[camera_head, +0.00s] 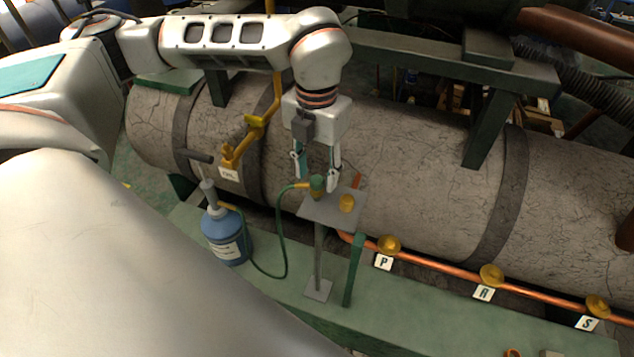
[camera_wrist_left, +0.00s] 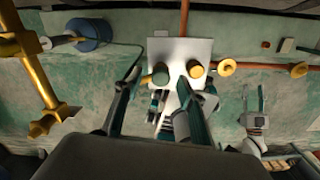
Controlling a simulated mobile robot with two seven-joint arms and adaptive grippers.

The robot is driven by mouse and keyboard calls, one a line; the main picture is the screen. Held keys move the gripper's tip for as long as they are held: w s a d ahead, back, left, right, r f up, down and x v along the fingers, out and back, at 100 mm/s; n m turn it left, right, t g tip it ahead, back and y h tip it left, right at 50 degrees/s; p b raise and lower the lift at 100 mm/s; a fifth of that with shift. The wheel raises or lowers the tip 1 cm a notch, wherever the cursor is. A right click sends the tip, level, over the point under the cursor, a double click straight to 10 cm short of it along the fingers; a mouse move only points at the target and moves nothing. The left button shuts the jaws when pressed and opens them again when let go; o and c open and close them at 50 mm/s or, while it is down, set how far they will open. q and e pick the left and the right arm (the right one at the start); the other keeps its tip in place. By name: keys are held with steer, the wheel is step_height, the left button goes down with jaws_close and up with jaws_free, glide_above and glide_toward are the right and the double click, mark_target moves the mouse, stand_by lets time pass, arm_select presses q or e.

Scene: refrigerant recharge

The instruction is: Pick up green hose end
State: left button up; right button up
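The green hose end (camera_head: 317,184) stands above the grey plate of a small stand (camera_head: 324,207); it also shows in the left wrist view (camera_wrist_left: 160,74). A green hose (camera_head: 281,228) runs from it to a blue bottle (camera_head: 224,238). My left gripper (camera_head: 316,178) is low over the plate, its fingers apart on either side of the hose end. The left wrist view shows a gap between the fingers (camera_wrist_left: 162,76), so I see no firm hold. My right gripper (camera_wrist_left: 254,103) appears only at the right of the left wrist view, fingers apart and empty.
A yellow cap (camera_head: 347,203) sits on the plate beside the hose end. A cracked grey tank (camera_head: 410,160) lies behind. A yellow valve arm (camera_head: 247,140) is left of my left gripper.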

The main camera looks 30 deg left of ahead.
arm_select(q)
steer(key=shift+f, duration=1.3)
jaws_close()
steer(key=shift+r, duration=0.1)
